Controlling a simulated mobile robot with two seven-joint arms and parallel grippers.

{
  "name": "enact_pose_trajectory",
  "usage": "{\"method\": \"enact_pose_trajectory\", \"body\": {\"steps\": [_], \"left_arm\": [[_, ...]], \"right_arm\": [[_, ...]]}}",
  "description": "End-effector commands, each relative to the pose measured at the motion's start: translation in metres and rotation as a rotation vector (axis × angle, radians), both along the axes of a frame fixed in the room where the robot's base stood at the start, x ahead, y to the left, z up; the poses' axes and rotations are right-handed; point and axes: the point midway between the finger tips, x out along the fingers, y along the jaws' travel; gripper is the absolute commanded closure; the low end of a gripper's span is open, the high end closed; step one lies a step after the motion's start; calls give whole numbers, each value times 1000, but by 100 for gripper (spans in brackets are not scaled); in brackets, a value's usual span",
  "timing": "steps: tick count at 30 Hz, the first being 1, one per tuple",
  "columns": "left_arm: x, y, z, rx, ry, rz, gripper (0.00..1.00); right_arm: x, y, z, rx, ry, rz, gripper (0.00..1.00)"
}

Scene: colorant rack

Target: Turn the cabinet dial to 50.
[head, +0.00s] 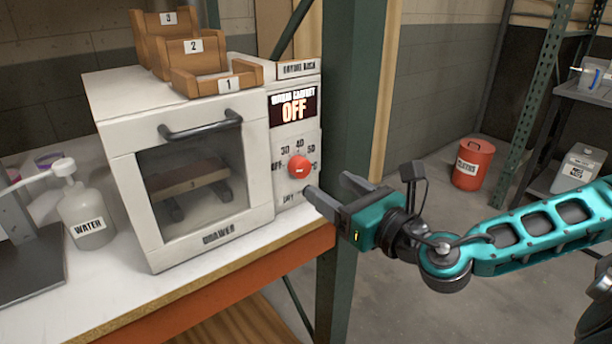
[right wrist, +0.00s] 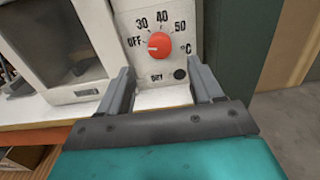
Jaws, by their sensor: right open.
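The white cabinet (head: 190,160) stands on the bench with its display (head: 294,107) reading OFF. Its red dial (head: 299,167) sits on the front panel among the marks OFF, 30, 40 and 50. In the right wrist view the dial (right wrist: 159,44) shows a white pointer line toward OFF, on the left. The 50 mark (right wrist: 180,27) is at its upper right. My right gripper (head: 328,190) is open and empty, in front of the panel and below right of the dial, apart from it. My left gripper is not in view.
A green post (head: 352,90) rises just right of the cabinet, close to my right gripper. A water bottle (head: 86,212) stands left of the cabinet. Wooden bins (head: 215,80) sit on top. A red canister (head: 473,164) is on the floor behind.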

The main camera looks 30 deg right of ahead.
Motion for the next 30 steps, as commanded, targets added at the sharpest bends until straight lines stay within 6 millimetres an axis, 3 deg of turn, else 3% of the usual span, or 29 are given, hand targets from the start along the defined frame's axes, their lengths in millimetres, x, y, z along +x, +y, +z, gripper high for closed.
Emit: {"method": "enact_pose_trajectory", "body": {"steps": [6, 13, 26, 30], "left_arm": [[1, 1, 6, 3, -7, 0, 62], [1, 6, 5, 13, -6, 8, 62], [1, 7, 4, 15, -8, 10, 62], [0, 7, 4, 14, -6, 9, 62]], "right_arm": [[38, 3, 3, 4, -4, -2, 35], [67, 5, 1, 3, -1, -2, 35], [77, 6, 0, 1, 2, 1, 35], [76, 6, 0, 1, 2, 0, 46]]}}
